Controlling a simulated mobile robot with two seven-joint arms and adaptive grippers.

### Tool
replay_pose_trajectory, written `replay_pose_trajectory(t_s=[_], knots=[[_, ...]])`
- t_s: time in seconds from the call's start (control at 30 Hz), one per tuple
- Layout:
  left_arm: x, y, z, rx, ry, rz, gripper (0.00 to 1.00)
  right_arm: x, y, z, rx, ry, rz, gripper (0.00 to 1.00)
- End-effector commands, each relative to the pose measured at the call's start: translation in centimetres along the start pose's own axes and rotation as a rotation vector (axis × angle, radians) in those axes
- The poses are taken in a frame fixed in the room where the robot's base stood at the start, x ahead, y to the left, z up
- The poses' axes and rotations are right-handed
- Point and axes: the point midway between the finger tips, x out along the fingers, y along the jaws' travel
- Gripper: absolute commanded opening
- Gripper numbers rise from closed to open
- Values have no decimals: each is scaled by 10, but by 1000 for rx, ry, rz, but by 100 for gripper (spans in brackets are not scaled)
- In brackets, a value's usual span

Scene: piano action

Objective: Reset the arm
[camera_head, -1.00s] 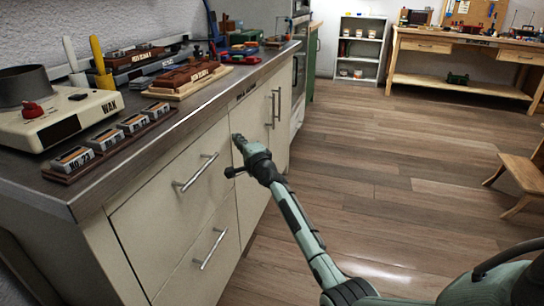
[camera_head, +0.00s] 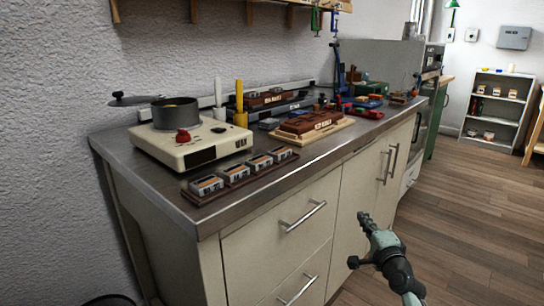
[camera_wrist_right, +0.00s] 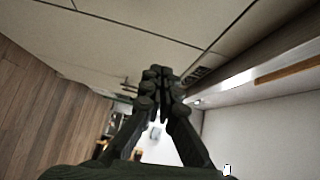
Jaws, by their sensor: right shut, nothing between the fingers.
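My right gripper (camera_head: 364,220) is in front of the cabinet's cream doors (camera_head: 357,190), below the counter edge, in the head view. Its fingers point up and look closed, with nothing between them. In the right wrist view the dark fingers (camera_wrist_right: 158,78) come together at the tips, empty, close to pale cabinet panels. My right arm shows only up to the lower edge of the head view. My left gripper is in neither view.
The metal counter (camera_head: 215,215) carries a cream hot plate (camera_head: 190,145) with a dark pot (camera_head: 175,112), a tray of labelled blocks (camera_head: 240,175) and a brown piano part (camera_head: 310,122). Drawer handles (camera_head: 303,216) stick out. Wooden floor (camera_head: 470,220) to the right is clear.

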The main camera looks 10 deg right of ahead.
Motion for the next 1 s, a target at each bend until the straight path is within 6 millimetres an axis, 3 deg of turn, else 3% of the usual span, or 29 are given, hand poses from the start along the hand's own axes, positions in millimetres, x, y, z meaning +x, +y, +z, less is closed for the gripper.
replay_pose_trajectory(t_s=[0.17,0.3,0.5,0.6,0.7,0.83,1.0], knots=[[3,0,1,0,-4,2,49,-56,78,44,-367,-178,224,0],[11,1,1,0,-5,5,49,-130,152,72,-727,-386,436,0],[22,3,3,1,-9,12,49,-257,228,81,-1170,-711,703,0],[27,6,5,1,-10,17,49,-312,248,76,-1332,-857,806,0],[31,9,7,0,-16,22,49,-352,257,69,-1438,-965,877,0],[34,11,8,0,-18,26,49,-378,260,64,-1506,-1039,923,0],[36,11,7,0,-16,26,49,-383,261,62,-1519,-1054,933,0]])
